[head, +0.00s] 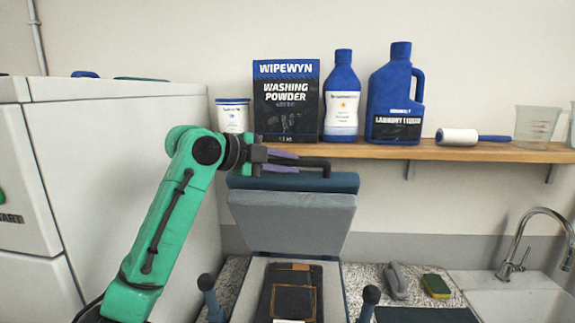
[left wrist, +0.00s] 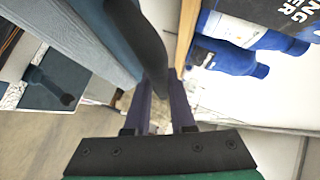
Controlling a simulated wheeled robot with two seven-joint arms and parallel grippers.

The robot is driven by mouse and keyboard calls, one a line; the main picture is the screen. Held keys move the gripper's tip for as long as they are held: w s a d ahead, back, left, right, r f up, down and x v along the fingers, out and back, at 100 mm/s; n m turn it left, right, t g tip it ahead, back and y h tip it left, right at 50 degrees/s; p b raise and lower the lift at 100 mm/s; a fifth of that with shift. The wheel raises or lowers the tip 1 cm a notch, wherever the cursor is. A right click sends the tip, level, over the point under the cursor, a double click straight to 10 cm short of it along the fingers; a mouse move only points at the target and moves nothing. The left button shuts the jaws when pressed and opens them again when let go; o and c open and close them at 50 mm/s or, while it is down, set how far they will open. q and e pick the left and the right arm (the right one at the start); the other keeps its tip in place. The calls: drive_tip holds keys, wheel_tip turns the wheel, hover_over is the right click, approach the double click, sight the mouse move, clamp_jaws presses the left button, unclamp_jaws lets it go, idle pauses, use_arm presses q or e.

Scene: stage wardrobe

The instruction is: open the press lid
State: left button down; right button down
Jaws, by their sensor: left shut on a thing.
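The press lid (head: 290,222) is raised, tilted back and standing well above the press bed (head: 252,285) in the head view. Its grey padded underside faces me and its blue top edge (head: 340,181) is uppermost. A dark bar handle (head: 318,163) runs along that top edge. My left gripper (head: 297,161) has its purple fingers shut on the handle. In the left wrist view the fingers (left wrist: 160,100) are around the dark handle (left wrist: 145,45), beside the blue lid (left wrist: 104,35). A dark folded garment (head: 292,295) lies on the bed. My right gripper is not in view.
A wooden shelf (head: 465,152) right behind the lid holds a washing powder box (head: 286,100), blue bottles, a lint roller (head: 460,135) and cups. A white machine (head: 120,150) stands left. A sponge (head: 436,286) and sink (head: 515,295) are right.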

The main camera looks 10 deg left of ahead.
use_arm(q)
drive_tip(key=shift+f, duration=0.15)
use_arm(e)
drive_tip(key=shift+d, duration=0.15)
use_arm(q)
drive_tip(key=c, duration=0.9)
unclamp_jaws()
drive_tip(key=shift+o, duration=0.7)
drive_tip(key=shift+w, duration=0.1)
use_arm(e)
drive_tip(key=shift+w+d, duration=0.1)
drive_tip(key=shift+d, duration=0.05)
use_arm(q)
drive_tip(key=shift+s+a, duration=0.2)
drive_tip(key=shift+a, duration=0.05)
drive_tip(key=b+v, duration=0.5)
drive_tip(key=v, duration=0.9)
drive_tip(key=shift+b, duration=0.3)
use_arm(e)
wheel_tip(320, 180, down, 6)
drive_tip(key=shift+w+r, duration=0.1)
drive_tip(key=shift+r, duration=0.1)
use_arm(q)
drive_tip(key=shift+d, duration=0.15)
